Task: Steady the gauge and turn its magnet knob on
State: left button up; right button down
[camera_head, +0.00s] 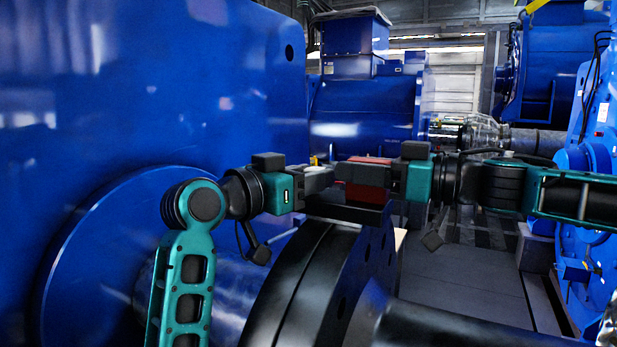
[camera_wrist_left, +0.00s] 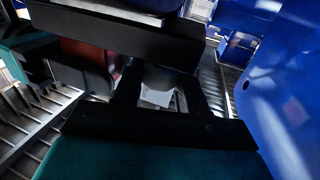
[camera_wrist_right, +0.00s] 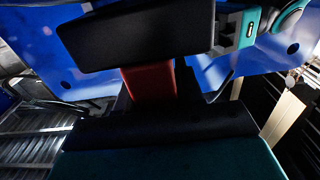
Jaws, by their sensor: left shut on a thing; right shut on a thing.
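The gauge's red body (camera_head: 369,161) sits above the rim of the big black flanged coupling (camera_head: 300,265) in the head view, mostly covered by dark fingers. My right gripper (camera_head: 378,176) is shut on it from the right; its red face (camera_wrist_right: 149,82) shows between the fingers in the right wrist view. My left gripper (camera_head: 318,183) comes in from the left and is shut on a grey round part, seemingly the magnet knob (camera_wrist_left: 160,78), partly hidden between its fingers in the left wrist view. The red body (camera_wrist_left: 84,52) also shows beside them there. The knob's setting cannot be read.
A large blue motor housing (camera_head: 150,90) fills the left side close to my left arm. Blue machinery (camera_head: 590,160) stands at the right. A grey floor walkway (camera_head: 465,285) lies beyond the coupling. A black shaft (camera_head: 460,325) crosses the lower right.

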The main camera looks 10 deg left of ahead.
pick_arm(q)
jog(key=m+g+h, duration=0.1)
jog(key=g, duration=0.1)
jog(key=m+g+h, duration=0.1)
jog(key=m+h, duration=0.1)
jog(key=m+g+h, duration=0.1)
jog(key=g, duration=0.1)
jog(key=shift+w+a+f+m+g+h, duration=0.1)
jog(key=shift+w+a+m+g+h, duration=0.2)
jog(key=shift+w+m+h, duration=0.1)
jog(key=m+g+h, duration=0.1)
jog(key=g, duration=0.1)
jog(key=m+g+h, duration=0.1)
jog(key=m+g, duration=0.1)
jog(key=g, duration=0.1)
jog(key=m+g, duration=0.2)
jog(key=shift+w+h, duration=0.25)
jog(key=shift+h, duration=0.15)
jog(key=shift+g, duration=0.5)
jog(key=o, duration=1.1)
jog(key=shift+c, duration=0.2)
jog(key=shift+a, duration=0.1)
jog(key=a, duration=1.2)
jog(key=shift+s, duration=0.4)
